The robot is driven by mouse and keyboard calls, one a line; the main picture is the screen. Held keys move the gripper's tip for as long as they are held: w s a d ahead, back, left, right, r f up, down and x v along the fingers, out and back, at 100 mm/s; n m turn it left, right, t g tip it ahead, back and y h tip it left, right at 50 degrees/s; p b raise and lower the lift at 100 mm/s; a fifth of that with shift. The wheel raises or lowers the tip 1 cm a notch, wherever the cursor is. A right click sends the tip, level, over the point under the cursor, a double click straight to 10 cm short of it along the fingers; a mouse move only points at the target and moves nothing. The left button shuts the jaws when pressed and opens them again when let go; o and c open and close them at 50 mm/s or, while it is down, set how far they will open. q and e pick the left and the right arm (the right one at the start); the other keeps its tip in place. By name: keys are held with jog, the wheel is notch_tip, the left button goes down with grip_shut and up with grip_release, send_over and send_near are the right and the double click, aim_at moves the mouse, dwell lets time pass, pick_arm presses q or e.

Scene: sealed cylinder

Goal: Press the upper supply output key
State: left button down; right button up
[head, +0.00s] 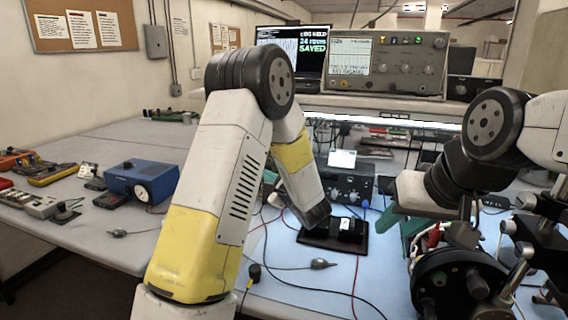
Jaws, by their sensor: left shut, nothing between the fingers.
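A dark bench unit with knobs (352,190), which looks like the supply, stands at the back of the blue mat; part of it is hidden behind my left arm. A small lit white screen (342,159) shows above it. I cannot make out an output key. My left gripper (318,222) is shut and empty, pointing down in front of the unit, beside a small black device on a dark plate (345,236). I cannot tell whether it touches either. My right gripper (463,228) is above a black round chamber (452,283); its jaw state is unclear.
An oscilloscope (388,62) and a laptop (292,52) reading "24 rows saved" stand on the rear shelf. A blue box (142,181) and several meters occupy the left table. Loose cables and probes cross the blue mat (300,290). Metal clamps stand at right.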

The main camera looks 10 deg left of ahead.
pick_arm(q)
jog(key=w+d, duration=0.1)
jog(key=w, duration=0.6)
jog(key=shift+d, duration=0.15)
jog(key=shift+w, duration=0.2)
dwell(1.7)
jog(key=shift+w+d, duration=0.1)
jog(key=shift+w, duration=0.2)
jog(key=shift+w+d, duration=0.1)
jog(key=shift+w, duration=0.25)
dwell(0.6)
jog(key=shift+s, duration=0.8)
jog(key=shift+s+a, duration=0.2)
jog(key=shift+s, duration=0.6)
jog(key=shift+s+a, duration=0.25)
jog(key=shift+s, duration=0.6)
jog(key=shift+s+a, duration=0.2)
jog(key=shift+s, duration=0.6)
